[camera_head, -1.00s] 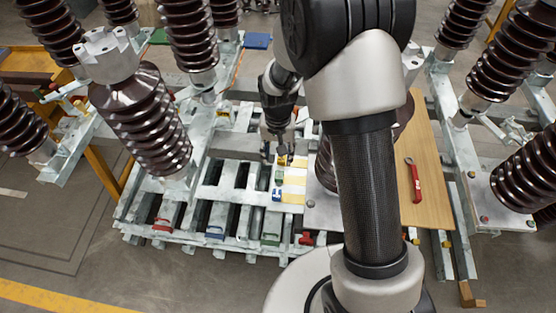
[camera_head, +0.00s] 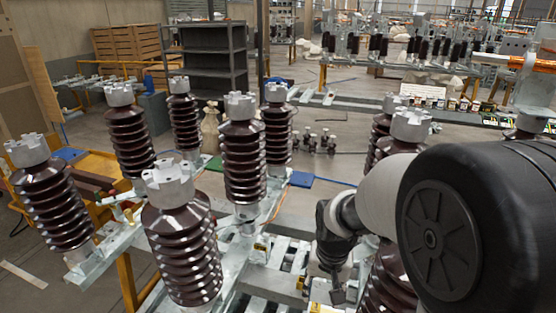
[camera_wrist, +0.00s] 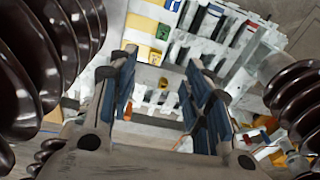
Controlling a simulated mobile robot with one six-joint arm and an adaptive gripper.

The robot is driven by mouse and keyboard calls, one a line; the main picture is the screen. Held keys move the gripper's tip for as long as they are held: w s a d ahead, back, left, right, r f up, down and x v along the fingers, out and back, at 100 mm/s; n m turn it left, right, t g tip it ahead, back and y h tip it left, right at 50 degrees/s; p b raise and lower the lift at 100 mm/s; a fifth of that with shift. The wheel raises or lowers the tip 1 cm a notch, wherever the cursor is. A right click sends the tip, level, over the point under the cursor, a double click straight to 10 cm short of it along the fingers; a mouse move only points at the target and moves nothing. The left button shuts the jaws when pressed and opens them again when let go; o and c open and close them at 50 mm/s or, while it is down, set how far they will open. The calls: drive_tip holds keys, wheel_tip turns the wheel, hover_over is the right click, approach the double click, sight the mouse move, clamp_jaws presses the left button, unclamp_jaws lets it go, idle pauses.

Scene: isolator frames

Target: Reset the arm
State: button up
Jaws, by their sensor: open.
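My arm fills the right of the head view, and my gripper (camera_head: 337,292) hangs low at the bottom edge, above the grey metal frame (camera_head: 285,285). In the wrist view my gripper (camera_wrist: 160,85) shows two blue-padded fingers spread apart with nothing held between them. Beyond the fingertips is a panel with yellow patches (camera_wrist: 140,25), with a small green block (camera_wrist: 162,31) and a small yellow block (camera_wrist: 154,57) on it. A blue block (camera_wrist: 172,5) is cut by the top edge.
Tall brown ribbed insulators (camera_head: 182,250) stand left of my gripper. More ribbed insulators flank it closely in the wrist view, at left (camera_wrist: 25,60) and right (camera_wrist: 295,95). A dark shelf (camera_head: 212,65) and wooden crates (camera_head: 128,42) stand far back.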

drive_tip(key=s+d+r+n+t+b, duration=0.1)
drive_tip(key=s+r, duration=0.5)
drive_tip(key=s, duration=0.4)
drive_tip(key=s+d+r+n+t+b, duration=0.1)
drive_tip(key=s+d+r+t+b, duration=0.1)
drive_tip(key=s+r, duration=0.4)
drive_tip(key=s, duration=0.4)
drive_tip(key=shift+d+n, duration=0.15)
drive_tip(key=shift+n, duration=0.25)
idle(0.8)
